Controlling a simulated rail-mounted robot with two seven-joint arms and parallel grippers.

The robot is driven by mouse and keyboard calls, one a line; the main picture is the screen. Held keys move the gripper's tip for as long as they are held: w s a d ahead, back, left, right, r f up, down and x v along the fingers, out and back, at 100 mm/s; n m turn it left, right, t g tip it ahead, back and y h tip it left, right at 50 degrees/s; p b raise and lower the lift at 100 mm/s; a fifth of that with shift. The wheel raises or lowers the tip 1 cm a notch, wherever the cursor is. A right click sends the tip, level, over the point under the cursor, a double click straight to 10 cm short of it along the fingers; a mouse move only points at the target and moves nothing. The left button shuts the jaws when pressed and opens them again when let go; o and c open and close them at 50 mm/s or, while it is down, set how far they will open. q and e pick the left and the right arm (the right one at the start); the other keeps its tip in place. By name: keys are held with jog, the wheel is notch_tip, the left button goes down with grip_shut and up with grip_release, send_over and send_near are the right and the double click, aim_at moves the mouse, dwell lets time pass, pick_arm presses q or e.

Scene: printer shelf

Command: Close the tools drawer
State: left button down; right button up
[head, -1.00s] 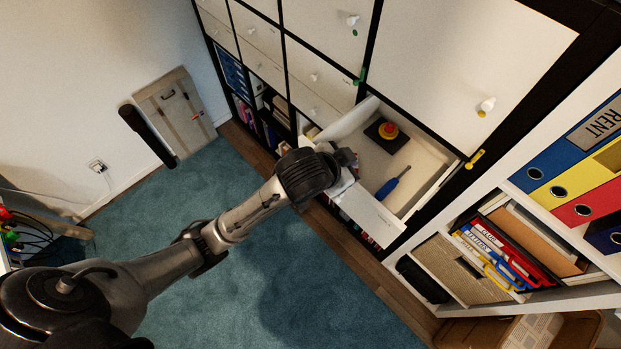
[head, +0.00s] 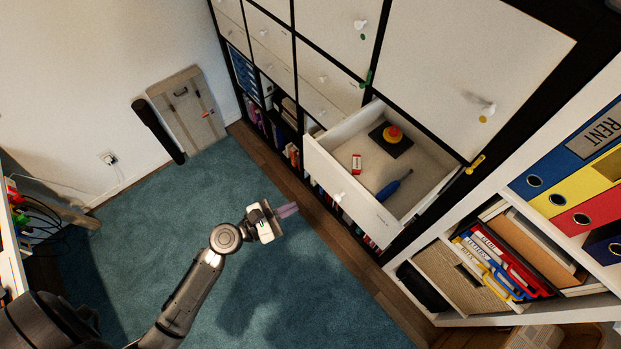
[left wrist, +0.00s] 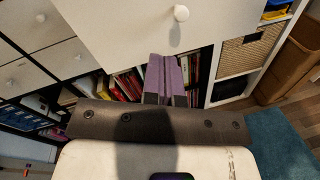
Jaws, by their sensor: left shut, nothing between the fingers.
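The tools drawer (head: 353,190) is pulled out of the white cabinet in the head view. A blue screwdriver (head: 394,185), a small red and white box (head: 356,162) and a red and yellow button on a dark base (head: 391,136) lie in it. Its front has a round white knob (head: 339,197). My left gripper (head: 288,210) is shut and empty, in front of the drawer front and apart from it. In the left wrist view its purple fingers (left wrist: 166,78) are together below the drawer's white knob (left wrist: 181,13). My right gripper is in neither view.
Shut drawers and doors (head: 430,70) surround the open drawer. Open compartments with books (head: 292,155) lie below. A shelf with colourful binders (head: 570,180) stands at the right. The blue carpet (head: 180,230) in front is clear.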

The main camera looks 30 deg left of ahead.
pick_arm(q)
jog(key=s+a+f+n+t+y, duration=0.1)
jog(key=a+n+y, duration=0.15)
jog(key=n, duration=0.25)
jog(key=n+p, duration=0.2)
send_near(321, 173)
jog(key=shift+t, duration=0.3)
jog(key=x, duration=0.7)
jog(key=shift+d+f, duration=0.15)
jog(key=shift+w, duration=0.25)
jog(key=shift+w, duration=0.1)
